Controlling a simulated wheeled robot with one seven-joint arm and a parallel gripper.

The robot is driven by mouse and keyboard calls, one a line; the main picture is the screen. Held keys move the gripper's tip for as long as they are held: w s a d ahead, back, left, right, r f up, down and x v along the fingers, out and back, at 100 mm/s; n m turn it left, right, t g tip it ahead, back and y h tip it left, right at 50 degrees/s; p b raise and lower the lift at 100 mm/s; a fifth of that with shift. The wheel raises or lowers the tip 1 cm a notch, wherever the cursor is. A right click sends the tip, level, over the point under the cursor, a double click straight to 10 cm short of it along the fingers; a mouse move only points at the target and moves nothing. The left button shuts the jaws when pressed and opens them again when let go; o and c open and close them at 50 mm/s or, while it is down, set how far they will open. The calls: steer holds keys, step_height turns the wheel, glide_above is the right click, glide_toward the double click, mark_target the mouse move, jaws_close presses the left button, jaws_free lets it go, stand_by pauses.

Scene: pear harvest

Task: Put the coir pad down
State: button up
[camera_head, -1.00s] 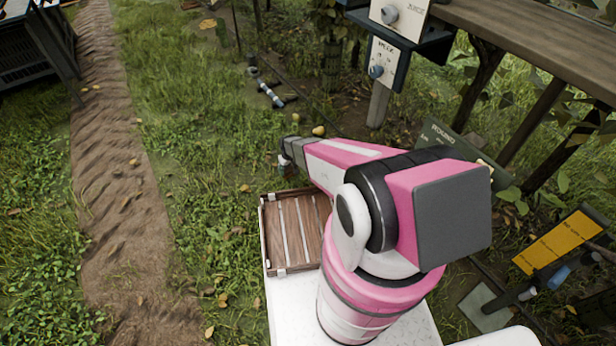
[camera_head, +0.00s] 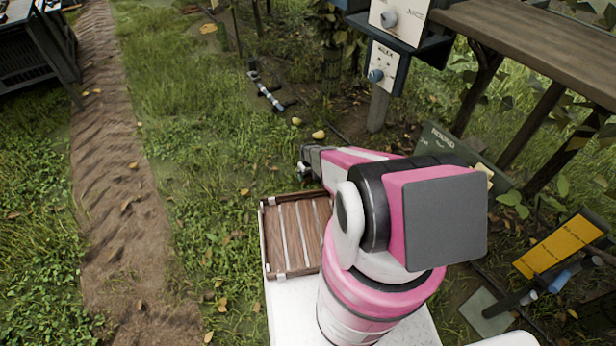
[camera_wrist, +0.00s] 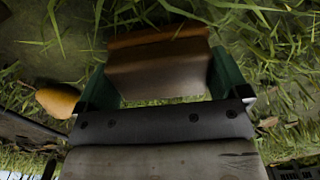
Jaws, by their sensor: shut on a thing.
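The coir pad (camera_wrist: 157,70) is a brown, curved piece in the wrist view. It sits between the two green fingers of my gripper (camera_wrist: 160,88), which is shut on it. Grass and bare soil show around the pad; its height over the ground is hard to tell. In the head view my gripper (camera_head: 304,166) is small and dark, over the grass just beyond the far right corner of the wooden slatted crate (camera_head: 283,230). I cannot make out the pad in that view.
Yellow pears (camera_head: 318,134) lie on the grass beyond my gripper; a yellow-orange fruit (camera_wrist: 57,100) lies left of the fingers in the wrist view. Grass left of the crate is open.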

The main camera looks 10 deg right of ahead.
steer(key=shift+f, duration=0.8)
steer(key=shift+f, duration=0.2)
steer(key=o, duration=0.7)
steer(key=shift+r, duration=0.15)
step_height(320, 180, up, 12)
steer(key=s+r+m, duration=0.1)
steer(key=s+r, duration=0.7)
steer(key=r, duration=0.5)
steer(key=s+r+m, duration=0.2)
steer(key=s+r, duration=0.6)
steer(key=r, duration=0.6)
steer(key=s+r+m, duration=0.1)
steer(key=s+r, duration=0.7)
steer(key=r, duration=0.5)
steer(key=shift+r+m, duration=0.3)
